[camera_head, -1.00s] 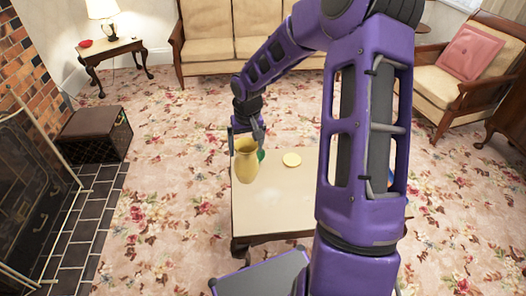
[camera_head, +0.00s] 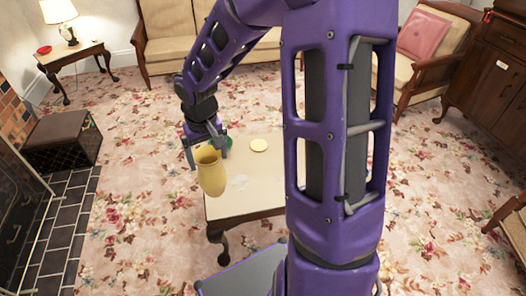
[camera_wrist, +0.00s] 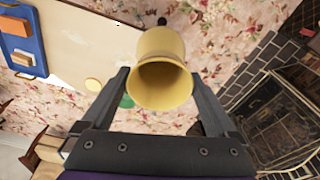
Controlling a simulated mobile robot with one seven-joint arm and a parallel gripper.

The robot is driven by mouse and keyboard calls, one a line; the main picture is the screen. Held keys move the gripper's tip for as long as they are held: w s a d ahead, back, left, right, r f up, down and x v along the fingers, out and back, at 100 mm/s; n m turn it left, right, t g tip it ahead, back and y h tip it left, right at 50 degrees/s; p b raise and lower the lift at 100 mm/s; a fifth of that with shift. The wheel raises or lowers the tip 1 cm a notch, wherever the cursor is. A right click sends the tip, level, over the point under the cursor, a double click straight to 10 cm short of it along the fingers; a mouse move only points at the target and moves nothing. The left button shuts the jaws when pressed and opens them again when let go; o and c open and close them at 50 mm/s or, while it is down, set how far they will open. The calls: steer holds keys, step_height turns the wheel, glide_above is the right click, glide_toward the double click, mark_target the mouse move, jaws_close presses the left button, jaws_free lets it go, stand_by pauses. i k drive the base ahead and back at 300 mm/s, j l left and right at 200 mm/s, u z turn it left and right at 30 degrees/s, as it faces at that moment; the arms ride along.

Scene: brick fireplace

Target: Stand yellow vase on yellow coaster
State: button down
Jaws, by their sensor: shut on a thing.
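The yellow vase (camera_head: 210,173) is held by my gripper (camera_head: 206,150) at the left edge of the table, over or just past that edge. In the wrist view the vase (camera_wrist: 162,75) sits between the two fingers (camera_wrist: 160,92), its open mouth facing the camera. The vase looks close to upright in the head view. The yellow coaster (camera_head: 259,145) lies flat on the table, to the right of the vase and apart from it. In the wrist view the coaster (camera_wrist: 93,85) shows left of the gripper.
The table (camera_head: 262,190) has a pale top. A green thing (camera_wrist: 126,101) lies near the coaster, partly hidden by my gripper. A blue tray (camera_wrist: 22,45) with several blocks shows in the wrist view. A dark box (camera_head: 62,142) stands by the hearth.

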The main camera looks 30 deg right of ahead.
mark_target(259, 146)
steer(key=k+u, duration=0.4)
steer(key=u, duration=0.15)
steer(key=i+j+u, duration=0.15)
steer(key=u, duration=0.2)
steer(key=i+j+u, duration=0.3)
steer(key=i+j+z, duration=0.1)
steer(key=i, duration=0.25)
steer(key=i+j, duration=0.25)
steer(key=i, duration=0.15)
steer(key=i+z, duration=0.9)
steer(key=i, duration=0.35)
steer(key=i+j+z, duration=0.2)
steer(key=i, duration=0.3)
steer(key=i+z, duration=0.45)
steer(key=i, duration=0.5)
steer(key=i+z, duration=0.3)
steer(key=i+j+z, duration=0.1)
steer(key=i+z, duration=0.2)
steer(key=i, duration=0.25)
steer(key=i+z, duration=0.8)
steer(key=k+j, duration=0.05)
steer(key=k, duration=0.05)
